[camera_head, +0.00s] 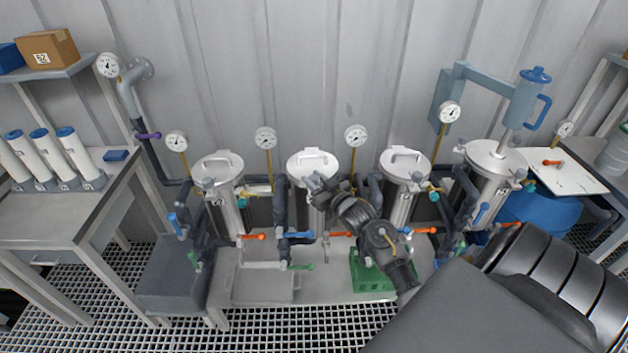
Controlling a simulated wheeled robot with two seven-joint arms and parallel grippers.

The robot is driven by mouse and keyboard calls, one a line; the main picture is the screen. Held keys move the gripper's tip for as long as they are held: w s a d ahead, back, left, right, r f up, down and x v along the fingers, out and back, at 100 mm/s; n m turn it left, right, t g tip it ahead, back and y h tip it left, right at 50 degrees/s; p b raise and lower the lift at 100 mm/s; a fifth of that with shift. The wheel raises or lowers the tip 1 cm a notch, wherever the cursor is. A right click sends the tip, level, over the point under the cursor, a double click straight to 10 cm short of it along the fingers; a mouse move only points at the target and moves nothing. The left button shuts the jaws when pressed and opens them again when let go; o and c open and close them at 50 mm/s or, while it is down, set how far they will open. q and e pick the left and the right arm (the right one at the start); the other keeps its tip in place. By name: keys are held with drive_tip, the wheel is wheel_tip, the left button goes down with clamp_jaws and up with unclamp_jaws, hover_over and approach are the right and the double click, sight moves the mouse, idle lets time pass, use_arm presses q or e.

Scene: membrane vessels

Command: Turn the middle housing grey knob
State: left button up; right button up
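Several steel membrane housings with lids stand in a row on a low grey bench. The housing near the picture's middle (311,164) has a white lid with a handle, and its front is partly covered by my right gripper (317,186). My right arm reaches in from the lower right, and the gripper's tips are at the front of this housing, just below its lid. Whether they touch anything, and whether they are open or shut, is too small to tell. I cannot make out a grey knob; it may be hidden behind the gripper. My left gripper is out of view.
Housings stand left (217,168) and right (405,163) of it, with pipes and coloured valve handles between. Pressure gauges (265,138) rise behind. A green crate (369,274) sits below my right arm. A table with white cartridges (78,153) is at left.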

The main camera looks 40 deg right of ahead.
drive_tip(key=o, duration=0.4)
drive_tip(key=s, duration=0.3)
drive_tip(key=s+b, duration=0.1)
drive_tip(key=s, duration=0.3)
drive_tip(key=s+b, duration=0.1)
drive_tip(key=s, duration=0.2)
drive_tip(key=shift+s+a, duration=0.25)
drive_tip(key=shift+s, duration=0.15)
